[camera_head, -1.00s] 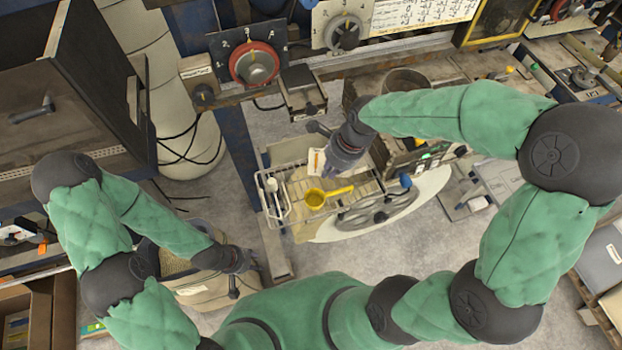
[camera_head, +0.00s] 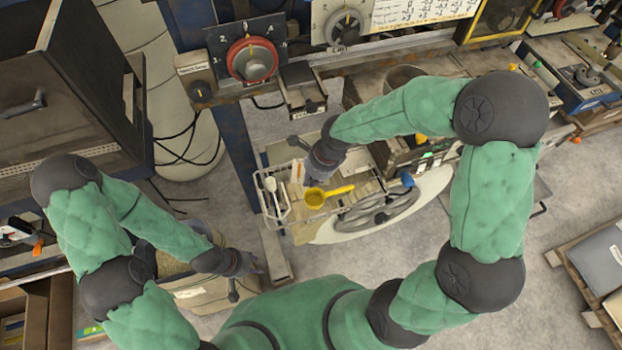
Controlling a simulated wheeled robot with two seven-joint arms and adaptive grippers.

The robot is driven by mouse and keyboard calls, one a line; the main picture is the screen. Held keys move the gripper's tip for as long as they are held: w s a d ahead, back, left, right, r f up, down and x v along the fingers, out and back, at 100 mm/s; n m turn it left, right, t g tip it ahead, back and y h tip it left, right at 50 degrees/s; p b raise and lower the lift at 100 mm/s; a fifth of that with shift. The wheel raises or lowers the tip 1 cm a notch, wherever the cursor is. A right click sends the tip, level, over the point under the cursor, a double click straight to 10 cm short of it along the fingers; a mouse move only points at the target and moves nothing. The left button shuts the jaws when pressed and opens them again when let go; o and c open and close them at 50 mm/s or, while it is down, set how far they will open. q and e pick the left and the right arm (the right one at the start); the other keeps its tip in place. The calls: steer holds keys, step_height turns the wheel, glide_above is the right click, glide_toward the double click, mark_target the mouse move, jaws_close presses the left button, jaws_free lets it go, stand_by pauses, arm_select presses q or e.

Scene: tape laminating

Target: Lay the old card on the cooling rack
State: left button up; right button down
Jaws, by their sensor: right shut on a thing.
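My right gripper (camera_head: 310,174) is above the small work surface in the middle, its fingers small and partly hidden by its own wrist. It is shut on a small white and orange card (camera_head: 297,171), seen narrow, beside the fingers. A pale wire rack (camera_head: 288,207), which looks like the cooling rack, lies under and left of the card. The card appears above the rack; I cannot tell whether they touch. My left gripper (camera_head: 256,268) hangs low at the left over a bin, away from the rack, and its fingers are too small to read.
A grey handwheel (camera_head: 377,213) is further right. A red-ringed dial (camera_head: 252,60) and a small box (camera_head: 303,90) stand behind.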

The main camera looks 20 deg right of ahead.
steer(key=shift+f, duration=0.1)
steer(key=c, duration=1.4)
jaws_free()
steer(key=p+v, duration=0.2)
steer(key=v, duration=1)
